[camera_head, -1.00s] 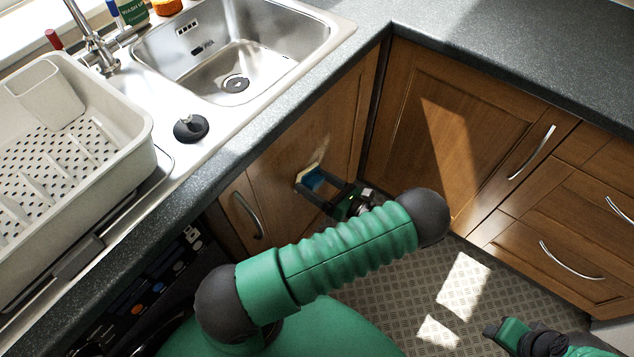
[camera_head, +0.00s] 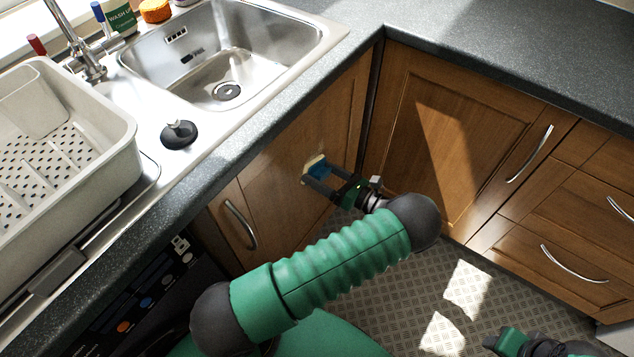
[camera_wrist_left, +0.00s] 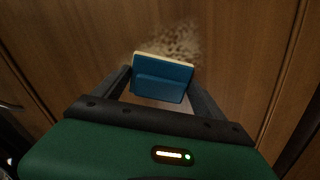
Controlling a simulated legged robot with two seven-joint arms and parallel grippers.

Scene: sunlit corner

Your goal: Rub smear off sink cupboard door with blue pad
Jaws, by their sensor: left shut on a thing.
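The blue pad (camera_head: 319,167) has a pale cream face turned towards the brown wooden sink cupboard door (camera_head: 288,143). My left gripper (camera_head: 312,177) is shut on the pad, one finger on each side; the pad also shows in the left wrist view (camera_wrist_left: 161,78). In that view a pale, speckled smear (camera_wrist_left: 178,42) lies on the door just above the pad's top edge, partly hidden by it. The pad is at or very close to the door; I cannot tell whether it touches. My right gripper (camera_head: 496,343) shows only partly at the lower right, its opening unclear.
The worktop edge (camera_head: 215,158) and steel sink (camera_head: 228,60) overhang the door. A curved handle (camera_head: 240,225) sits left of the pad. Another cupboard door (camera_head: 450,140) meets the corner at right. The patterned floor (camera_head: 400,290) is clear below.

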